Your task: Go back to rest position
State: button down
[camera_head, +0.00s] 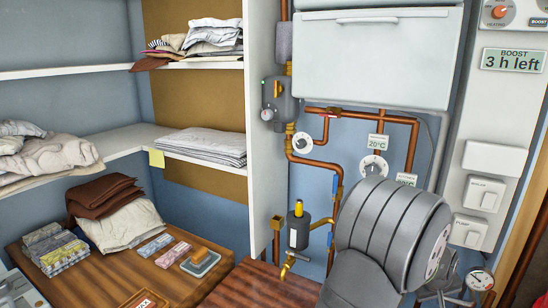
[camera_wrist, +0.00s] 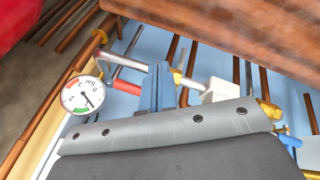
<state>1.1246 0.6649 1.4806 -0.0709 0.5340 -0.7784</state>
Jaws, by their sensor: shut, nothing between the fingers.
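My gripper (camera_wrist: 158,88) shows in the wrist view as two blue-grey fingers pressed together, with nothing held between them. They stand beyond the grey edge of my wrist, in front of pipework on a light blue wall. In the head view my large grey arm joints fill the lower right, and my fingers cannot be made out there. A round pressure gauge (camera_wrist: 82,95) with red and green bands is left of the fingers in the wrist view; a gauge (camera_head: 480,281) also shows at the lower right of the head view.
Copper pipes (camera_head: 315,164), a small valve unit (camera_head: 298,226) and a white boiler casing (camera_head: 372,60) are close behind my arm. White switches (camera_head: 484,193) are to the right. A wooden counter (camera_head: 120,278) with folded cloth (camera_head: 120,222) and small boxes lies left, under shelves (camera_head: 125,142).

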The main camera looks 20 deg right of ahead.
jog(key=s+r+n+t+y, duration=0.35)
jog(key=s+r+n, duration=0.25)
jog(key=r+n, duration=0.3)
jog(key=w+f+m+g+h, duration=0.4)
jog(key=w+f+m, duration=0.4)
jog(key=m, duration=0.4)
jog(key=shift+w+a+h, duration=0.15)
jog(key=shift+w+h, duration=0.3)
jog(key=shift+h, duration=0.1)
dwell(2.5)
